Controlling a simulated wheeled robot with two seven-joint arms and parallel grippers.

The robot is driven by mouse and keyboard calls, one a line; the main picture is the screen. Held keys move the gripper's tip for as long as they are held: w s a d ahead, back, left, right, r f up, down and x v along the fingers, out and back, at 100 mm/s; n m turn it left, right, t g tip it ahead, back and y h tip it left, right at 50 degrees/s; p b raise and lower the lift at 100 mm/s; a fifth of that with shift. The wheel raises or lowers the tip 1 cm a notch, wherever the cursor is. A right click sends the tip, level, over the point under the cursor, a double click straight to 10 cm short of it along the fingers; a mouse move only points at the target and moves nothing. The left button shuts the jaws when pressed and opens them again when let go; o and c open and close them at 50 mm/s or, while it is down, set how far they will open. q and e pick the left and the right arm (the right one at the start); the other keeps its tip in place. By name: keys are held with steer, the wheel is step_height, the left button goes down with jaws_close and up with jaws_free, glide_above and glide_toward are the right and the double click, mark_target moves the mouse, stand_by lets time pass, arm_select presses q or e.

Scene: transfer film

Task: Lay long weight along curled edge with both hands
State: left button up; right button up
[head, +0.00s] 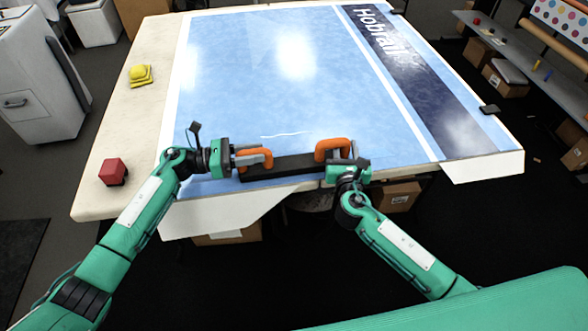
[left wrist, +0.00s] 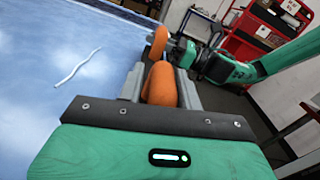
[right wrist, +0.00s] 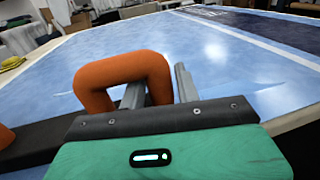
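The long weight (head: 290,166) is a dark bar with two orange handles, over the blue film's front edge. I cannot tell whether it rests fully on the film (head: 270,95). My left gripper (head: 250,158) is closed around the left handle, which fills the gap between its fingers in the left wrist view (left wrist: 161,85). My right gripper (head: 338,158) has its fingers on both sides of one post of the right handle (right wrist: 125,68), with little or no gap. White edge flaps (head: 215,216) hang past the table front, one at left and one at right (head: 485,167).
A red block (head: 113,172) and a yellow object (head: 140,75) sit on the bare left strip of the table (head: 125,125). A white wavy line (head: 287,135) lies on the film behind the weight. A small black object (head: 489,109) is at the right edge. The film's middle is clear.

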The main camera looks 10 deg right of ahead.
arm_select(q)
steer(key=shift+o, duration=1.1)
steer(key=shift+s+r, duration=0.1)
steer(key=shift+r, duration=0.1)
arm_select(e)
steer(key=shift+o, duration=1.1)
steer(key=shift+s+r, duration=0.1)
steer(key=shift+r, duration=0.05)
arm_select(q)
steer(key=shift+a, duration=0.1)
steer(key=a, duration=0.7)
steer(key=shift+a, duration=0.35)
arm_select(e)
steer(key=shift+a, duration=0.1)
arm_select(q)
steer(key=shift+f, duration=0.1)
arm_select(e)
steer(key=shift+s, duration=0.3)
steer(key=s+a, duration=0.2)
steer(key=s, duration=0.9)
steer(key=shift+s, duration=0.1)
